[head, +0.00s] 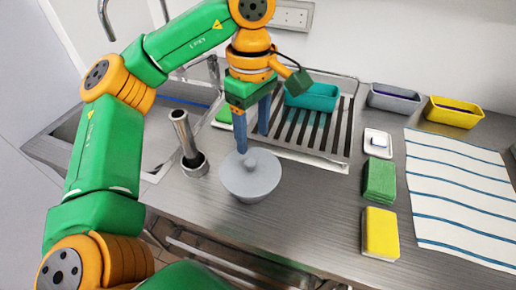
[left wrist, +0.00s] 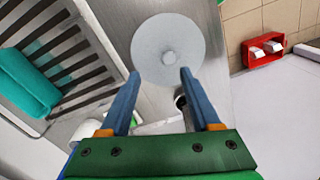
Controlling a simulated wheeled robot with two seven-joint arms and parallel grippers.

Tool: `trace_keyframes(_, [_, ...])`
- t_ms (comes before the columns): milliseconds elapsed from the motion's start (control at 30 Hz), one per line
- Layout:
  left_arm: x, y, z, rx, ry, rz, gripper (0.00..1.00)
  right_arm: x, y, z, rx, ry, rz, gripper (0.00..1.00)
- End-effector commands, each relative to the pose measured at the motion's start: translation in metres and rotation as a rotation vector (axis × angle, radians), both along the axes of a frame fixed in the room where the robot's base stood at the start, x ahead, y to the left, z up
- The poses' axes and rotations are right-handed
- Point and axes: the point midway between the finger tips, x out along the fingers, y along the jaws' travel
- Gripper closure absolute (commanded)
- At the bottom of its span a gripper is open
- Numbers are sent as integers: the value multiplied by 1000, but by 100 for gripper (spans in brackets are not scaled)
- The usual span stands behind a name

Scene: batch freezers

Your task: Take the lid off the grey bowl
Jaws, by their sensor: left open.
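The grey bowl (head: 252,193) stands on the metal counter in the head view, with a grey round lid (head: 265,178) on it. My right gripper is not seen.
A metal cylinder (head: 183,135) stands upright left of the bowl. Behind is a drying rack (head: 335,150) with a teal container (head: 312,97). To the right are a green sponge (head: 380,180), a yellow sponge (head: 381,233) and a striped cloth (head: 460,190). The counter in front of the sponges is clear.

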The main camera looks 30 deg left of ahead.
Motion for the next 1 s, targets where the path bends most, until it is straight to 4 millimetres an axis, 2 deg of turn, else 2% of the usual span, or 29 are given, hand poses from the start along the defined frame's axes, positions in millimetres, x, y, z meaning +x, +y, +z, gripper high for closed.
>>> trace_keyframes(67, [-1, 0, -16, 0, 4, -1, 36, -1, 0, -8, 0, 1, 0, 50])
trace_keyframes(233, [-8, 3, -43, -1, 6, 0, 36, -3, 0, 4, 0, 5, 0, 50])
trace_keyframes(333, [-7, 2, -59, -2, 4, 2, 36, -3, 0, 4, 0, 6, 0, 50])
trace_keyframes(567, [-7, 1, -65, -5, 2, 2, 36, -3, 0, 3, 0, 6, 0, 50])
trace_keyframes(667, [-7, 1, -65, -5, 2, 2, 58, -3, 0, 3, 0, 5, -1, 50])
trace_keyframes(800, [-7, 1, -65, -5, 2, 2, 96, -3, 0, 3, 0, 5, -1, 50])
trace_keyframes(833, [-7, 1, -65, -5, 2, 2, 100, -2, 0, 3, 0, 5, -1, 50])
trace_keyframes(1000, [-7, 1, -65, -5, 2, 2, 100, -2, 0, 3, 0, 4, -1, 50])
